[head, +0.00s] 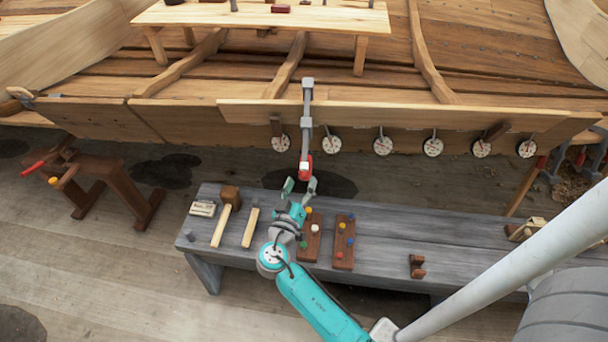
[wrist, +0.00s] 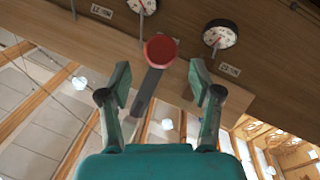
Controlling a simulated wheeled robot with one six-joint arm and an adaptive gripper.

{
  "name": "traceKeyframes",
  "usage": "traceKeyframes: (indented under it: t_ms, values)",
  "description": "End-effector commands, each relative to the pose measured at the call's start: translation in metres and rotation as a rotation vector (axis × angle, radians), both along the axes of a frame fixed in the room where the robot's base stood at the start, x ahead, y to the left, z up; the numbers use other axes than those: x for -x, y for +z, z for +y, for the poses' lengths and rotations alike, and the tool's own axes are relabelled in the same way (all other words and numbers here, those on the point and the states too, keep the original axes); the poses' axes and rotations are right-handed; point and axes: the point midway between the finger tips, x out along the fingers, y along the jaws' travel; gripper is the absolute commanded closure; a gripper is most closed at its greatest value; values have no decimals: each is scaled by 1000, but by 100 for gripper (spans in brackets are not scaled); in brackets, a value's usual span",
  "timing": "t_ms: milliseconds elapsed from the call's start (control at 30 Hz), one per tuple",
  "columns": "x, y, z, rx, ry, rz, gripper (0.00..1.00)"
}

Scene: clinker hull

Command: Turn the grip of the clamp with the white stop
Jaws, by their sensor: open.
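A grey clamp (head: 307,110) hangs over the edge of the hull plank, with its bar pointing down. Its red grip (head: 304,174) is at the lower end, with a small white part (head: 306,165) beside it. My gripper (head: 300,186) is open just below the grip. In the wrist view the round red end of the grip (wrist: 160,48) shows ahead of the gap between the open fingers (wrist: 158,85), a little above their tips. No contact shows. The grey bar behind the grip is partly hidden by it.
Several round dials (head: 383,145) hang along the plank (head: 400,116). The grey bench (head: 385,225) below bears a mallet (head: 229,203), a chisel-like wooden piece (head: 250,227) and peg boards (head: 344,242). A wooden trestle (head: 120,180) stands at left.

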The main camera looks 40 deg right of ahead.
Motion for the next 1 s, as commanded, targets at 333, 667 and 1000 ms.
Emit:
traceKeyframes:
  t_ms: [333, 667, 1000]
  values:
    - [29, -2, 52, 1, 2, 1, 36]
    - [37, -2, 64, 0, 0, 0, 36]
    - [37, -2, 63, 0, 0, 0, 36]
